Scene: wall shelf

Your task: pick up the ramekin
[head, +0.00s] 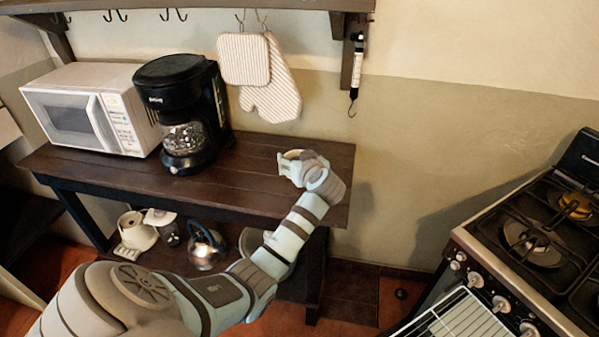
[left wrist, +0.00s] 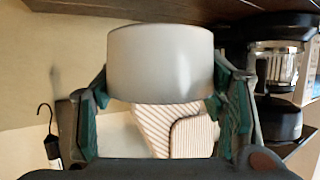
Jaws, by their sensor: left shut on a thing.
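The ramekin (left wrist: 160,62) is a plain pale grey-white round dish. In the left wrist view it sits between the two green-padded fingers of my left gripper (left wrist: 160,100), which is shut on it. In the head view my left gripper (head: 293,165) is over the right part of the dark wooden table (head: 250,175). Only a small part of the ramekin (head: 293,153) shows there, behind the fingers. I cannot tell whether its base touches the table. My right gripper is not in view.
A black coffee maker (head: 178,80) and a white microwave (head: 90,108) stand on the table's left half. Striped oven mitts (head: 272,95) hang behind. A kettle (head: 206,247) is on the lower shelf. A stove (head: 530,250) stands at the right. The table between coffee maker and gripper is clear.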

